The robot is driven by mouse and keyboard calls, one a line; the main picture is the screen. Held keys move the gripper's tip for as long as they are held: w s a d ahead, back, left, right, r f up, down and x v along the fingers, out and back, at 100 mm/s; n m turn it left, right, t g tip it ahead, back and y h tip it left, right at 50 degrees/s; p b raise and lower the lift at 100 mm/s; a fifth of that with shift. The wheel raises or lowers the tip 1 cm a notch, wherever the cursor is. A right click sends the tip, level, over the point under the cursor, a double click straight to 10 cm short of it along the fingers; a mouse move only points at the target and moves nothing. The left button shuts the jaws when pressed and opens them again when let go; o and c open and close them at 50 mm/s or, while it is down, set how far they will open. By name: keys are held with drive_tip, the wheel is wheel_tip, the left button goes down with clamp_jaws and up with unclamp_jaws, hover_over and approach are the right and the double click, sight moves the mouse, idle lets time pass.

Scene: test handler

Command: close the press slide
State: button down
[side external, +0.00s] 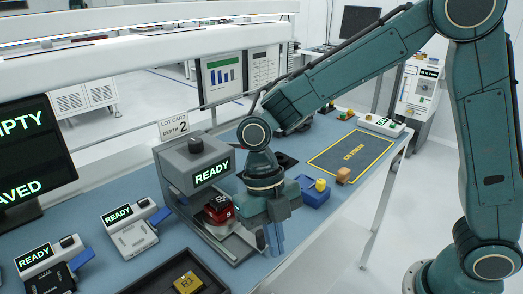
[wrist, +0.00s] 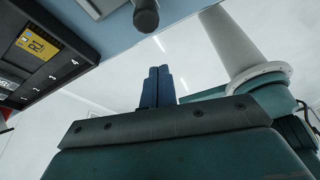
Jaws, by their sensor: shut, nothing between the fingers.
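The press (side external: 195,165) is a grey box with a dark knob on top and a lit READY display. Its grey slide (side external: 240,247) sticks out at the front, with a red and black block (side external: 219,209) on it near the press. A dark rounded handle (side external: 261,240) shows at the slide's outer end; it also appears in the wrist view (wrist: 146,16) at the top edge. My gripper (side external: 275,245) points down just outside the handle, its blue fingers together and empty. In the wrist view, the fingers (wrist: 157,88) show a small gap to the handle; contact cannot be told.
A lot card (side external: 175,128) reads DEPTH 2. Two smaller READY units, one here (side external: 130,228), stand left. A dark tray with a yellow R1 part (side external: 187,282) lies in front. The bench edge is close to my gripper.

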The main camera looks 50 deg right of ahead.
drive_tip(key=v, duration=0.8)
drive_tip(key=shift+r, duration=0.2)
drive_tip(key=c, duration=1.3)
unclamp_jaws()
drive_tip(key=shift+w, duration=0.1)
drive_tip(key=r+n+t, duration=0.1)
drive_tip(key=n, duration=0.9)
drive_tip(key=w+n+t, duration=0.1)
drive_tip(key=n, duration=0.9)
drive_tip(key=w+r+n+t+h, duration=0.1)
drive_tip(key=n, duration=0.9)
drive_tip(key=shift+w+d+r+t, duration=0.15)
drive_tip(key=shift+d+r+t, duration=0.15)
drive_tip(key=shift+d+r, duration=0.1)
drive_tip(key=shift+f, duration=0.15)
